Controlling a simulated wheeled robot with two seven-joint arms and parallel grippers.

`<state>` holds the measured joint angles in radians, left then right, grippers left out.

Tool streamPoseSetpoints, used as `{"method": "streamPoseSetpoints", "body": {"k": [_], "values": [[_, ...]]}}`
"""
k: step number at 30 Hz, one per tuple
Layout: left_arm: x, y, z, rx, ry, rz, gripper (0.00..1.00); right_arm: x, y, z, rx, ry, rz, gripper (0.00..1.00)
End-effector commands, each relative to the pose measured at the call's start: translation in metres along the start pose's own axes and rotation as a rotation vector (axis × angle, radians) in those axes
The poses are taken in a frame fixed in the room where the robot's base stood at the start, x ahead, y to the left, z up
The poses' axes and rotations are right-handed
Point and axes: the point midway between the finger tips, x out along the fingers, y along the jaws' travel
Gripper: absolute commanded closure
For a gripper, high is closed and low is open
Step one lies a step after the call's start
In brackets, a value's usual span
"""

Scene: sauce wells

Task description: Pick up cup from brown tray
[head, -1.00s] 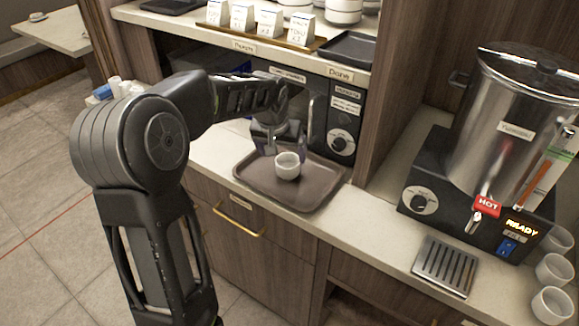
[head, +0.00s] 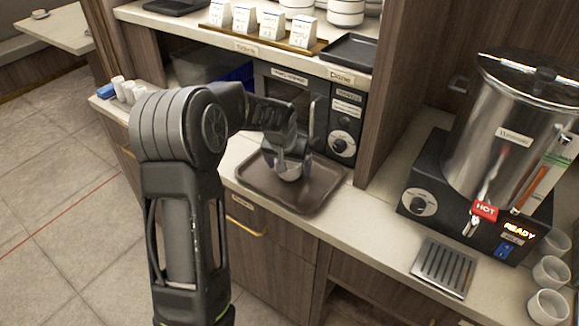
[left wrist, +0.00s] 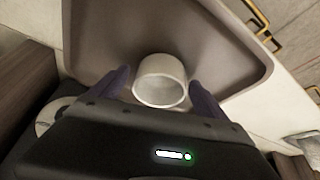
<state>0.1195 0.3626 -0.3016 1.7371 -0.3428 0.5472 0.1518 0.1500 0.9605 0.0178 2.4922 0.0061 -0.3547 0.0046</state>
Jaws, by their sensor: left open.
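A white cup (head: 289,173) stands on the brown tray (head: 314,192) on the counter, partly hidden behind my left gripper in the head view. In the left wrist view the cup (left wrist: 161,82) shows its open top, and the tray (left wrist: 225,38) lies around it. My left gripper (head: 288,158) is open and low over the tray. In the left wrist view its two fingers (left wrist: 160,85) are on either side of the cup, with a small gap at each side. My right gripper is not in view.
A microwave (head: 300,95) stands behind the tray, and a shelf above holds a dark tray (head: 352,50) and several white label stands.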

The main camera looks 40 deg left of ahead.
Motion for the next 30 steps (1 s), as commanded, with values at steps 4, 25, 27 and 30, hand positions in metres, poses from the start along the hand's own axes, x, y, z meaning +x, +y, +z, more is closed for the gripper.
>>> {"method": "streamPoseSetpoints", "body": {"k": [4, 25, 27, 30], "values": [[0.0078, -0.0001, 0.0001, -0.001, 0.001, 0.001, 0.14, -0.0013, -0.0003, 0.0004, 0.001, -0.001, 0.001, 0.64], [0.0074, 0.0002, 0.0003, -0.001, 0.000, 0.001, 0.27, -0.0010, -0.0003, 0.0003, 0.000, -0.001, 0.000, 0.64], [0.0074, 0.0002, 0.0003, -0.001, 0.000, 0.001, 0.33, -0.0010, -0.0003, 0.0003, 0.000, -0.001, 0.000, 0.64], [0.0074, 0.0002, 0.0003, -0.001, 0.000, 0.001, 0.41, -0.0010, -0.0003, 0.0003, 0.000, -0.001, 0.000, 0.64]]}}
